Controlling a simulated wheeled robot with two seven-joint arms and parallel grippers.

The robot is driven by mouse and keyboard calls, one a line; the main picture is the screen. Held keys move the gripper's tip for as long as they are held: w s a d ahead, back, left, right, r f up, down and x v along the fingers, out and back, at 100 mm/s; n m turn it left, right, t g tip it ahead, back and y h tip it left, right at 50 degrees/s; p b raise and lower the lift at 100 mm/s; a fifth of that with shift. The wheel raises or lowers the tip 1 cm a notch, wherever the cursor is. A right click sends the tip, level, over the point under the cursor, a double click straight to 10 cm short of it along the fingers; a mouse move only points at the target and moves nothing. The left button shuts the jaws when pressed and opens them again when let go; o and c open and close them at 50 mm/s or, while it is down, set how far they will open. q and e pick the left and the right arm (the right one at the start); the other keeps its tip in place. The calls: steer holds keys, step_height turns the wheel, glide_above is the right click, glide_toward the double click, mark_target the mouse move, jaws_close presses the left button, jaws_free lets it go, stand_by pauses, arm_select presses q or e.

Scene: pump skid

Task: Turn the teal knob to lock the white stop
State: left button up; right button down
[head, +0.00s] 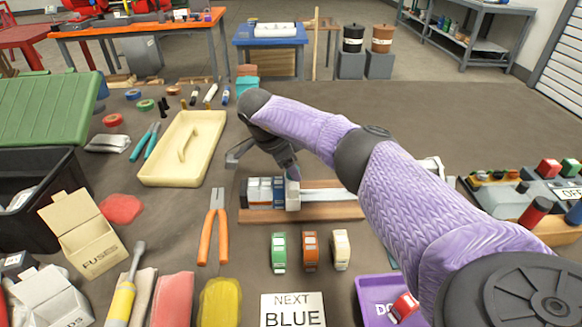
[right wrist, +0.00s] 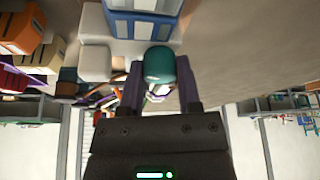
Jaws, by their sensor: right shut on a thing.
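The teal knob (right wrist: 159,66) shows in the right wrist view between the two fingers of my right gripper (right wrist: 160,75), which is shut on it. The white stop (head: 292,197) stands on the metal rail (head: 325,196) in the head view, at the right end of a row of blue, white and grey modules (head: 265,191). My right gripper (head: 291,172) reaches down from above to the top of the stop. The knob is mostly hidden by the gripper in the head view, so its turn angle cannot be told. My left gripper is not in view.
Green (head: 278,251), orange (head: 310,250) and cream (head: 341,249) modules stand in front of the rail. Orange-handled pliers (head: 213,225) lie left of it. A sign (head: 292,310) reads NEXT BLUE. A purple tray (head: 372,292) is at front right, a cream tray (head: 205,130) behind left.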

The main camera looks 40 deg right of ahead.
steer(key=shift+w+f+m+g+b, duration=0.15)
steer(key=shift+m+g+b, duration=0.25)
steer(key=shift+m, duration=0.5)
steer(key=m+y+b, duration=0.1)
steer(key=m+b, duration=0.1)
steer(key=b, duration=0.1)
steer(key=m+g+b, duration=0.1)
steer(key=m+b, duration=0.2)
steer(key=b, duration=0.1)
steer(key=shift+f+y, duration=0.2)
steer(key=shift+y, duration=0.2)
steer(key=shift+r+m+b, duration=0.2)
steer(key=shift+m+b, duration=0.4)
steer(key=shift+b, duration=0.4)
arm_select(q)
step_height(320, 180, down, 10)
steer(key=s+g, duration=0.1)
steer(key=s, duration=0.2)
arm_select(e)
steer(key=shift+r, duration=0.1)
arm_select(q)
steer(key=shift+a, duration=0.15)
arm_select(e)
steer(key=shift+c, duration=1.4)
jaws_free()
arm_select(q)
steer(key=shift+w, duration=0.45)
